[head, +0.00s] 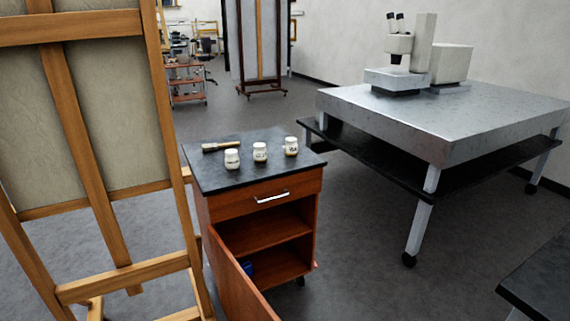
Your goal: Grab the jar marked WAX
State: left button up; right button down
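Three small white jars stand in a row on the dark top of a wooden cabinet (223,181). They are the left jar (232,159), the middle jar (260,152) and the right jar (291,146). The middle and right jars carry dark lettering that is too small to read surely. No lettering shows clearly on the left jar, so I cannot tell which one is marked WAX. Neither of my grippers is in view.
A brush (220,147) lies behind the left jar. The cabinet door (243,280) hangs open at the front, with a blue object (247,267) inside. A wooden easel (125,225) stands close at left. A grey table (450,115) with a microscope (410,58) stands at right.

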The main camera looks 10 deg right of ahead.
aim_at(291, 145)
jog(key=i+l+u, duration=0.1)
jog(key=u, duration=0.25)
jog(key=l+u, duration=0.25)
jog(key=u, duration=0.15)
jog(key=i+l+u, duration=0.1)
jog(key=u, duration=0.25)
jog(key=l, duration=0.1)
